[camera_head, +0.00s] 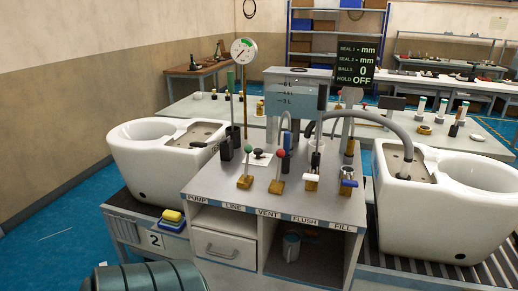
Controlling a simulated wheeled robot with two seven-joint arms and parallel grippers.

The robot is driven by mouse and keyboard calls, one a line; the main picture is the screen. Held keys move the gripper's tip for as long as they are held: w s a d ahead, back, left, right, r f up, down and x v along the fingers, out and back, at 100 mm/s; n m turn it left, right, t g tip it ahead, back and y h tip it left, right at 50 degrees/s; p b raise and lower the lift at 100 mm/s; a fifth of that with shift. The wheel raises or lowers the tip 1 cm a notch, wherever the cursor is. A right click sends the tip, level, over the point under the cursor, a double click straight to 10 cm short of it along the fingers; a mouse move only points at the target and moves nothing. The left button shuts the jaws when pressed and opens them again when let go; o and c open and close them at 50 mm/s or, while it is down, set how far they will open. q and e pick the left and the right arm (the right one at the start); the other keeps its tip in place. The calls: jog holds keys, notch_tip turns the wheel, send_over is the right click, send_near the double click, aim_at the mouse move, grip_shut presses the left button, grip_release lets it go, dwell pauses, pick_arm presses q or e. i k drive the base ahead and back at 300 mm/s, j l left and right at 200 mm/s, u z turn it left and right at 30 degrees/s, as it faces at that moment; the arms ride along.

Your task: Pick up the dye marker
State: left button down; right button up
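No object is clearly recognisable as the dye marker at this size. A slim upright item with a green top (230,80) stands at the back left of the grey console (330,207), by a dark holder (226,149). A small black piece (261,153) lies on a white patch in the middle of the console top. Neither of my grippers shows in this view.
White toilets stand left (160,165) and right (440,215) of the console on rollers. Levers, a gauge (244,51), a hose (385,122) and a display (356,62) crowd the console. A yellow sponge (172,215) lies at left. A mug (291,246) sits in the open shelf.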

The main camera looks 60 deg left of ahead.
aim_at(287, 136)
jog(key=u, duration=1.7)
